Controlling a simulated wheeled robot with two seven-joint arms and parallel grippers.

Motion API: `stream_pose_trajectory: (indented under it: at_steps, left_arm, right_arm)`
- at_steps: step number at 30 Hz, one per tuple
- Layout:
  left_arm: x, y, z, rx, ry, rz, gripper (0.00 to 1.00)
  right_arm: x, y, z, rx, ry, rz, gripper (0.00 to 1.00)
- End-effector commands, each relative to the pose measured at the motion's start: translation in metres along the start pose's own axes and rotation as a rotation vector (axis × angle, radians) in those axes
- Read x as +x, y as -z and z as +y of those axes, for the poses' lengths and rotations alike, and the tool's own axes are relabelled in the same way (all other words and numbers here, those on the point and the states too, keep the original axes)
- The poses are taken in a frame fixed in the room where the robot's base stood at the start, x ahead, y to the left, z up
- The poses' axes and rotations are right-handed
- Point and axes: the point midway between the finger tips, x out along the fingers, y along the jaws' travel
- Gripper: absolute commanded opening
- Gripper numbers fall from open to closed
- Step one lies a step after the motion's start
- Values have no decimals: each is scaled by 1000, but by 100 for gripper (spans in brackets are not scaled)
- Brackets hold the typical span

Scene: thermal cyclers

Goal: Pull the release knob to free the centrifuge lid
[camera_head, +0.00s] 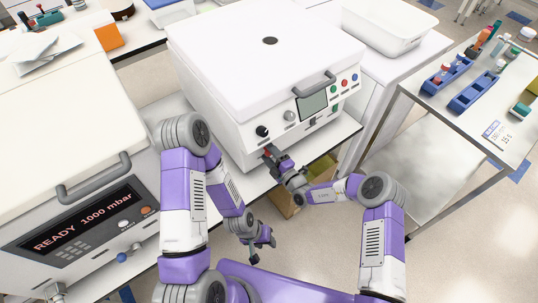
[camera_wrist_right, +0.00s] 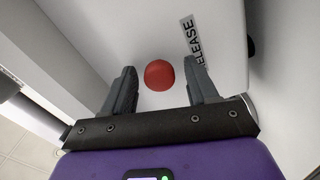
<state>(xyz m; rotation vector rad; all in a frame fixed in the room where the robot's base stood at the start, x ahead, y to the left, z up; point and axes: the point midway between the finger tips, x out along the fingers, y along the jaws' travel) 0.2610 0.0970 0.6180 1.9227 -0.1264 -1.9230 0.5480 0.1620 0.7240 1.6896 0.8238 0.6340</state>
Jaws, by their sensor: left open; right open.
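The white centrifuge (camera_head: 230,85) stands on a bench with its lid (camera_head: 275,55) down and a grey handle at the front. The round red release knob (camera_wrist_right: 159,75) shows in the right wrist view on a pale panel beside a "RELEASE" label (camera_wrist_right: 192,42). My right gripper (camera_wrist_right: 163,70) is open, with its fingers on either side of the knob and visible gaps to both. In the head view my right gripper (camera_head: 269,153) is at the lower front of the centrifuge and mostly hides the knob. My left gripper (camera_head: 263,249) is open and empty, low in front of the bench.
A white machine (camera_head: 65,110) reading "READY 1000 mbar" stands at left. A white tub (camera_head: 388,25) is behind at right. A steel table (camera_head: 485,110) with blue racks stands at far right.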

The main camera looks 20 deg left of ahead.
Motion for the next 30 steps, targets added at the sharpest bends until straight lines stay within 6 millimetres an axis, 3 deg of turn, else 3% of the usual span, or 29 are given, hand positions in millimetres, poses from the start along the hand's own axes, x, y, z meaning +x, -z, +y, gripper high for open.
stream_pose_trajectory:
  at_steps: [9, 21, 30]
  left_arm:
    - [1, 0, 0, 0, 0, 0, 43]
    - [1, 0, 0, 0, 0, 0, 43]
    - [0, 0, 0, 0, 0, 0, 43]
  right_arm:
    - [4, 0, 0, 1, 2, 0, 58]
    - [4, 0, 0, 0, 1, 1, 0]
    - [5, 6, -2, 1, 5, 12, 0]
